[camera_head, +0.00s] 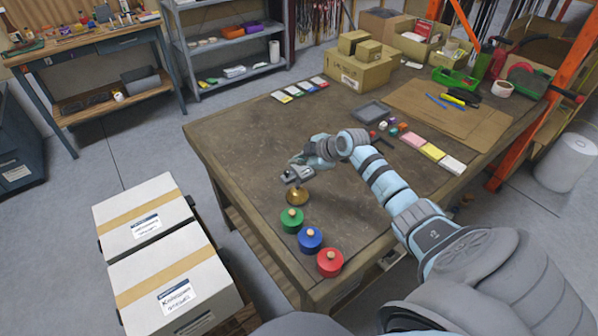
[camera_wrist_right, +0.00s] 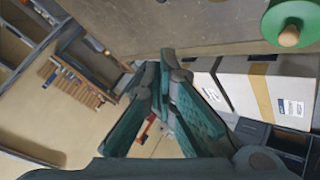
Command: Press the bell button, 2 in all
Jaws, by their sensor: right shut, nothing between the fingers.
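The brass-coloured bell (camera_head: 297,196) stands on the brown table near its left edge, behind the green pot. My right gripper (camera_head: 288,178) is shut and empty, just above and slightly left of the bell in the head view; it hides the bell's top. I cannot tell whether it touches the button. In the right wrist view the closed fingers (camera_wrist_right: 167,62) point past the table edge, and the bell does not show there. My left gripper is not in view.
A green pot (camera_head: 292,220), a blue pot (camera_head: 308,239) and a red pot (camera_head: 330,262) with wooden knobs stand in front of the bell. The green pot also shows in the right wrist view (camera_wrist_right: 283,16). Cardboard boxes (camera_head: 357,72) stand at the table's back. The table's middle (camera_head: 290,125) is clear.

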